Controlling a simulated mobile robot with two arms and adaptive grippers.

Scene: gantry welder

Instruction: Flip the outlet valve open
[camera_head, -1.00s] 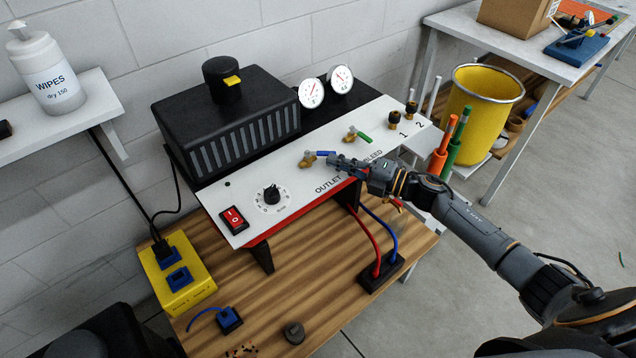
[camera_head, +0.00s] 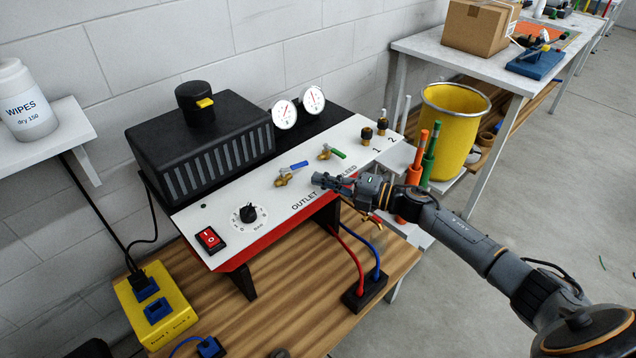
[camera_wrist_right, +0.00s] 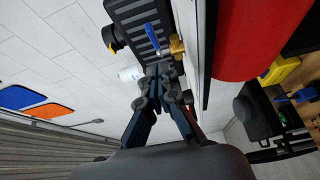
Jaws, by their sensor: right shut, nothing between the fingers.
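The outlet valve (camera_head: 283,180) is a brass fitting with a blue lever (camera_head: 293,167) on the white sloped panel (camera_head: 228,197), above the word OUTLET. The lever points to the right and slightly up. My right gripper (camera_head: 318,181) is shut and empty, just right of the valve and apart from it. In the right wrist view the gripper (camera_wrist_right: 158,72) shows below the blue lever (camera_wrist_right: 153,42) and the brass body (camera_wrist_right: 177,47), with its fingertips together. My left gripper is not in view.
A green-lever bleed valve (camera_head: 326,153) stands right of the outlet valve. A black dial (camera_head: 248,213) and red switch (camera_head: 210,239) are on the left panel. Two gauges (camera_head: 285,114) stand behind. Red and blue cables (camera_head: 376,262) hang below the panel front.

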